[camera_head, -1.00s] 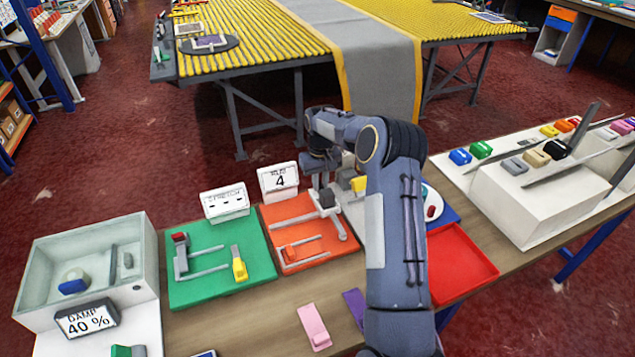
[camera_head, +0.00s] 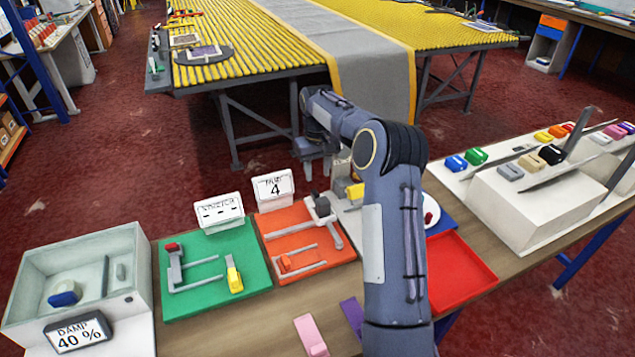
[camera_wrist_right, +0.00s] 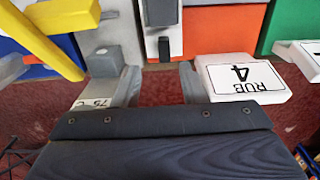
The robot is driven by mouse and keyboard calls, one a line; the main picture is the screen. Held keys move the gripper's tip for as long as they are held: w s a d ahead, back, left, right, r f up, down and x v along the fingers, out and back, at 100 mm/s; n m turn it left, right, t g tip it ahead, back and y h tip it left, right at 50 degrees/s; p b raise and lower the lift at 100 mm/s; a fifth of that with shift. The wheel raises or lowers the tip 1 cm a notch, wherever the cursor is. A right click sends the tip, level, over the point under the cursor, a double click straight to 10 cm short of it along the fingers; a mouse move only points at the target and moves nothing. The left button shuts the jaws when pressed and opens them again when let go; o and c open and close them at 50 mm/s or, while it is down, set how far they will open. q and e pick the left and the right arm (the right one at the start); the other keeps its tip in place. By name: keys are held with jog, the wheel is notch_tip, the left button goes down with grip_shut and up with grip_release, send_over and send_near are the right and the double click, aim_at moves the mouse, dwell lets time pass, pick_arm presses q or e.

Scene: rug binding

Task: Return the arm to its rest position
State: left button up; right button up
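My right arm (camera_head: 392,235) rises from the bottom of the head view and bends away over the far side of the table. My right gripper (camera_head: 313,170) hangs above the table's far edge, just behind the orange board (camera_head: 330,257) and to the right of the white "RUB 4" sign (camera_head: 273,188). In the right wrist view the two fingers of this gripper (camera_wrist_right: 158,84) stand apart with nothing between them. The sign also shows there (camera_wrist_right: 242,78), close to the right finger. My left gripper is not in view.
A green board (camera_head: 213,280), a grey bin (camera_head: 85,275) and a red tray (camera_head: 465,275) lie on the table. A white stand (camera_head: 540,208) with coloured blocks is at the right. Red floor separates this table from a yellow slatted table (camera_head: 250,40).

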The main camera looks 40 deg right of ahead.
jog(key=shift+r, duration=0.35)
dwell(0.3)
jog(key=s+a+r+n+t+y, duration=0.1)
jog(key=s+a+r+t, duration=0.2)
jog(key=s+a+r, duration=0.9)
jog(key=s+a+f+t+y, duration=0.1)
jog(key=s+a+f, duration=0.1)
jog(key=s+a, duration=0.2)
jog(key=s+a+f+y, duration=0.1)
jog(key=s+a, duration=0.3)
jog(key=s, duration=0.6)
jog(key=s+a+f+t, duration=0.1)
jog(key=s+a, duration=0.3)
jog(key=s, duration=0.4)
jog(key=shift+f+t+y, duration=0.3)
jog(key=shift+f+y, duration=0.1)
jog(key=shift+f, duration=0.5)
